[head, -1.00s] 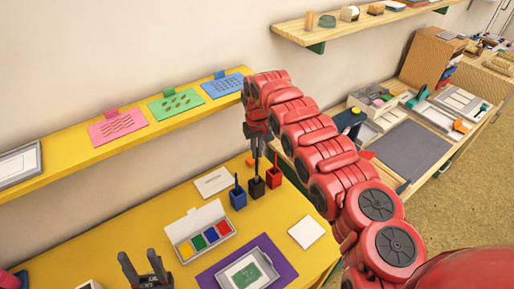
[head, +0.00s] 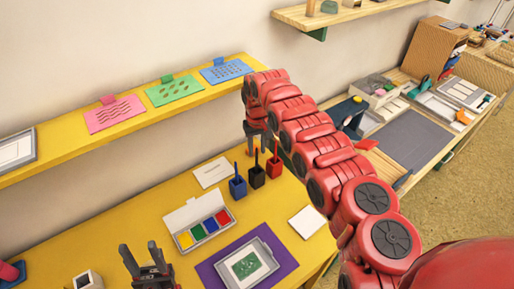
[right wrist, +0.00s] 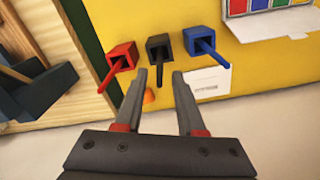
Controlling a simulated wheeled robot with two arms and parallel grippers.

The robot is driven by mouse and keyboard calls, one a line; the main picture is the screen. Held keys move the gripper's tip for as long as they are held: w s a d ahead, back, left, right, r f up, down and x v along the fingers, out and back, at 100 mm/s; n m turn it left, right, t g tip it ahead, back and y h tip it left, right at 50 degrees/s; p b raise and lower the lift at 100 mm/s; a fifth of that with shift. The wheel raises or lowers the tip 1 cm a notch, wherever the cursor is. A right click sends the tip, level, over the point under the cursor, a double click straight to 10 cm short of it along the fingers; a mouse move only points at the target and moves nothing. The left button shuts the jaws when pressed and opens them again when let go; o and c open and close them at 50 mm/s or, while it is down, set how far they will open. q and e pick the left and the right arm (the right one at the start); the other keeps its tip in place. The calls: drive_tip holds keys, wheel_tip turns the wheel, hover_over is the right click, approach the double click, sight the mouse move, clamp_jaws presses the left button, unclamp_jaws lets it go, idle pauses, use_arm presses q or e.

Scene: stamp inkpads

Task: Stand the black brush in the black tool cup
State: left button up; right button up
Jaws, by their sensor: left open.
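The black tool cup (head: 257,177) stands on the yellow table between a blue cup and a red cup. The black brush (head: 255,157) stands in it, its handle rising out of the cup. In the right wrist view the black cup (right wrist: 160,46) shows with the brush handle (right wrist: 177,24) leaning out of its opening. My right gripper (right wrist: 159,75) is open and empty, its fingertips apart from the cup and brush; in the head view it is above and behind the cups. My left gripper (head: 139,250) is open and empty at the table's lower left.
The blue cup (head: 238,188) and red cup (head: 273,170) each hold a brush of their own colour. A white-cased inkpad set (head: 198,222), a purple mat (head: 287,264) with a framed stamp card, and white cards (head: 306,222) lie nearby. A yellow shelf (head: 60,155) runs behind.

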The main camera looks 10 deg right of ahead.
idle(0.3)
wheel_tip(320, 180, up, 17)
drive_tip(key=shift+s+r, duration=0.15)
drive_tip(key=shift+r, duration=0.05)
drive_tip(key=shift+b, duration=0.3)
idle(0.7)
